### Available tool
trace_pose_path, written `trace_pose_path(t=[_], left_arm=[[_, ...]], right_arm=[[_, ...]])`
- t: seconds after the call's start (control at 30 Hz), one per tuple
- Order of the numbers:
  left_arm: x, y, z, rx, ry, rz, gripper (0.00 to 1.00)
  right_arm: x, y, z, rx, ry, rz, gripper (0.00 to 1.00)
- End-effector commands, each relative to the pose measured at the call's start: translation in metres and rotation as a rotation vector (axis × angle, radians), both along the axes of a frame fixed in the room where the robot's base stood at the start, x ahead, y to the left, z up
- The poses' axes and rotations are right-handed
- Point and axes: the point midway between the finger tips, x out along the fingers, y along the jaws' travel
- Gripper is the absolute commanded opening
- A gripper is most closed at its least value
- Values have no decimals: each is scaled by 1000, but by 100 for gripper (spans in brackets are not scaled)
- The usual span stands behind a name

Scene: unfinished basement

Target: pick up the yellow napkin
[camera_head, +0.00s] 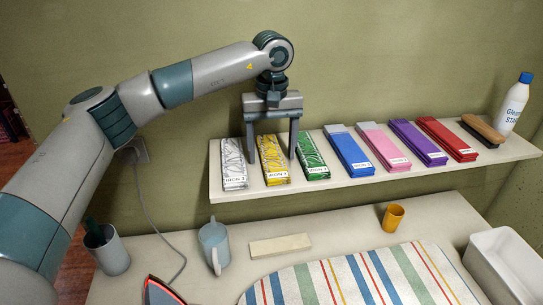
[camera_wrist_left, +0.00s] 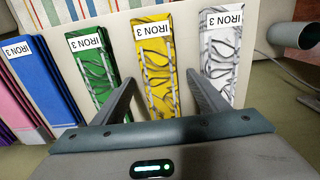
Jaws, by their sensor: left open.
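The yellow napkin (camera_head: 274,163) lies on the wall shelf, between a white patterned napkin (camera_head: 233,165) and a green patterned napkin (camera_head: 309,157). It is yellow with a grey pattern and a white label. My left gripper (camera_head: 271,157) is open above it, with one finger on each side of it in the picture. In the left wrist view the yellow napkin (camera_wrist_left: 155,68) runs between the two open fingers (camera_wrist_left: 164,88); I cannot tell whether they touch it. The green napkin (camera_wrist_left: 100,60) and white napkin (camera_wrist_left: 219,55) lie outside the fingers. My right gripper is not in view.
Blue (camera_head: 348,150), pink (camera_head: 383,147), purple (camera_head: 417,143) and red (camera_head: 446,139) napkins, a brush (camera_head: 483,131) and a bottle (camera_head: 513,105) stand along the shelf (camera_head: 365,184). Below are a striped ironing board (camera_head: 350,280), a pitcher (camera_head: 214,246), an orange cup (camera_head: 393,218) and a white bin (camera_head: 505,265).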

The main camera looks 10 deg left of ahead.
Motion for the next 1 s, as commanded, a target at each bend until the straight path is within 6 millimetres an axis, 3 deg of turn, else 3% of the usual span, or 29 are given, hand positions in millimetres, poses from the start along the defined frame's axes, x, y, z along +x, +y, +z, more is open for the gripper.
trace_pose_path(t=[0.17, 0.37, 0.77, 1.0], left_arm=[[0, 0, 0, 0, 0, 0, 67], [0, 0, 0, 0, 0, 1, 24], [0, 0, 2, 0, -1, 1, 23], [1, 0, 19, -1, -3, 1, 23]], right_arm=[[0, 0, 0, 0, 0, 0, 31], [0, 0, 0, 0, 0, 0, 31], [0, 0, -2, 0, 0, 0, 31], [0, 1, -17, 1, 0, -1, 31]])
